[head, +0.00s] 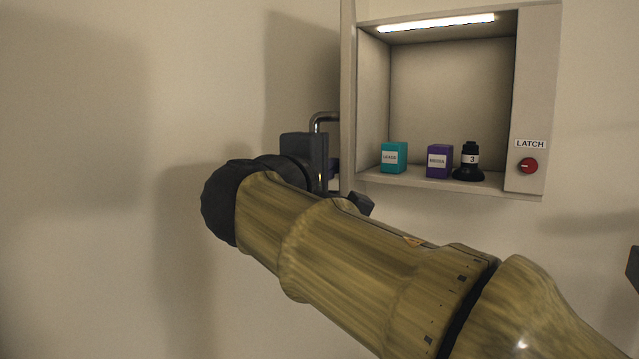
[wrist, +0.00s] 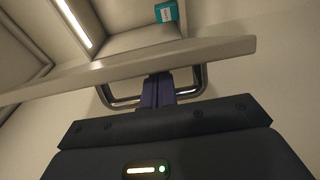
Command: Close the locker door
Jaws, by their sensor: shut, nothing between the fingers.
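The beige locker (head: 533,80) is on the wall, and its door (head: 347,90) stands open at the left side, seen nearly edge-on. A grey metal bar handle (head: 318,120) sticks out from the door's left face. In the wrist view the door (wrist: 215,50) crosses the picture as a pale slanted bar, with the handle (wrist: 195,86) below it. My gripper (wrist: 158,80) is shut and empty. Its purple fingers reach between the ends of the handle toward the door; I cannot tell whether they touch either. In the head view my wrist mostly hides the fingers.
Inside the locker are a teal box (head: 394,157), a purple box (head: 439,161) and a black item labelled 3 (head: 468,161). A lit strip (head: 436,22) is at the top. A red latch button (head: 528,166) is on the right panel. The wall at left is bare.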

